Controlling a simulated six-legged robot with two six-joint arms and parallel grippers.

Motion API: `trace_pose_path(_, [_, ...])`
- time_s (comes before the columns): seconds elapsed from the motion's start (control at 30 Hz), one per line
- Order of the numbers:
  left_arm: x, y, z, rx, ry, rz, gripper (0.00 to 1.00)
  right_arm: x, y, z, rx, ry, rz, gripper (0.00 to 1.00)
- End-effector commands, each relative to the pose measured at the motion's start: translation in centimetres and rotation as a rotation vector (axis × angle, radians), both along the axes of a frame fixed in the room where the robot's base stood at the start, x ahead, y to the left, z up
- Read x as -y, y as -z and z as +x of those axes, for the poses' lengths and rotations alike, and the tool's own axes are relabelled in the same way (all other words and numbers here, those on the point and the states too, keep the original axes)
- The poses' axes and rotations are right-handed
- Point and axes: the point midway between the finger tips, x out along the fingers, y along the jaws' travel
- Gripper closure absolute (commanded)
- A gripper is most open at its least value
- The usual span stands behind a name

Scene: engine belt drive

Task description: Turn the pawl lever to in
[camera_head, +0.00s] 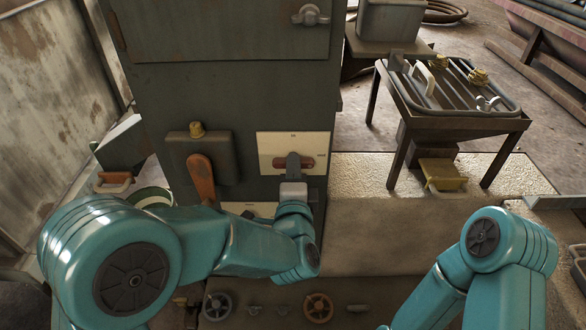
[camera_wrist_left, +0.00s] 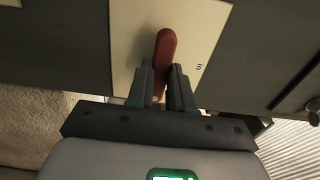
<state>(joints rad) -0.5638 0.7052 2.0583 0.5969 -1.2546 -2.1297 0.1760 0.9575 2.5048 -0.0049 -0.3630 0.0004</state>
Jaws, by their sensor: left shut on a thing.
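The red-brown lever (camera_head: 307,162) that seems to be the pawl lever lies about level across a cream plate (camera_head: 320,143) on the grey-green cabinet. Small marks stand at the plate's top and right, too small to read surely. My left gripper (camera_head: 293,163) is at the lever, its fingers in front of the lever's middle. In the left wrist view the fingers (camera_wrist_left: 166,88) are shut around the lever (camera_wrist_left: 165,48), one on each side, and its rounded end sticks out beyond them. My right gripper is out of the head view; only its teal arm shows at the right.
Another red-brown lever (camera_head: 201,178) hangs from a dark box (camera_head: 205,152) left of the plate. A second pale plate (camera_head: 240,208) lies lower, partly hidden by my left arm. Handwheels (camera_head: 318,307) sit below. A rack table (camera_head: 455,124) stands at right.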

Motion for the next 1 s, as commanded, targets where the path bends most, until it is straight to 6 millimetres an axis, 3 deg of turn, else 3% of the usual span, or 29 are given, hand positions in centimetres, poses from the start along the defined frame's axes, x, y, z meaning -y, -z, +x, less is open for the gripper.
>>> trace_pose_path(0.47, [-0.1, 0.2, 0.3, -0.001, 0.000, -0.072, 1.00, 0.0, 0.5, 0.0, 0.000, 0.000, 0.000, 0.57])
trace_pose_path(1.0, [-0.1, 0.3, 0.3, -0.001, 0.000, -0.532, 1.00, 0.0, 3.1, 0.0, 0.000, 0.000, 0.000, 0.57])
